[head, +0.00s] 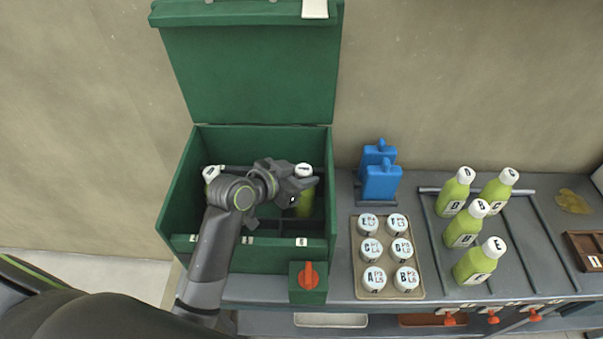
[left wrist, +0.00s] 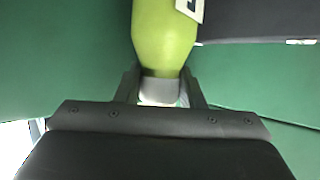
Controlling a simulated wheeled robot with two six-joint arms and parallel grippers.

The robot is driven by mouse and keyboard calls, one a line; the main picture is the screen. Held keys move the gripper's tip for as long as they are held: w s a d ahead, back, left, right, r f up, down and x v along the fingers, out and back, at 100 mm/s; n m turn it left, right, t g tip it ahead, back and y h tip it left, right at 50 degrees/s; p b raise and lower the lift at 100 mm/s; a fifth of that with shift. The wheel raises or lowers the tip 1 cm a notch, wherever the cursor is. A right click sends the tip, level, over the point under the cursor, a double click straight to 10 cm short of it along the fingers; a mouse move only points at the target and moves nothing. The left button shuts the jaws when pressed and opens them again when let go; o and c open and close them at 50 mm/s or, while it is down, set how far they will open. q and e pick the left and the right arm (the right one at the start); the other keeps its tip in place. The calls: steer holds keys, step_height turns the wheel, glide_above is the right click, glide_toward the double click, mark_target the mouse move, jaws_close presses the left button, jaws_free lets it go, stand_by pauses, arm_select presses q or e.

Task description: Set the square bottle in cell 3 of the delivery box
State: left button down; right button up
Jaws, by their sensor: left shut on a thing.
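The green delivery box (head: 285,258) stands open at the left, with dark dividers inside. My left gripper (head: 303,186) is inside its right part, shut on a green bottle (head: 304,205) with a white cap. In the left wrist view the fingers (left wrist: 160,92) hold this bottle (left wrist: 165,40) at its cap and neck; a corner of a white label shows. The gripper hides much of the bottle in the head view, so I cannot tell its cell or whether it touches the floor. Another white-capped bottle (head: 211,174) stands in the box's left part. My right gripper is not in view.
The box lid (head: 252,75) is raised against the wall. To the right are blue containers (head: 381,181), a tray of white-capped jars (head: 389,292) and several lettered green bottles (head: 465,227) on a rack. An orange knob (head: 308,276) sits in front of the box.

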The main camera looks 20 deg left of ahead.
arm_select(q)
steer(key=shift+f, duration=0.25)
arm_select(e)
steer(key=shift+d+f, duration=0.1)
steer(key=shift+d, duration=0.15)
arm_select(q)
steer(key=c, duration=0.9)
jaws_free()
steer(key=shift+c, duration=0.2)
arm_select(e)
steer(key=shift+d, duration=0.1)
arm_select(q)
steer(key=shift+r, duration=0.1)
steer(key=shift+r, duration=0.3)
steer(key=v, duration=1.2)
steer(key=shift+r, duration=0.15)
steer(key=shift+s, duration=0.1)
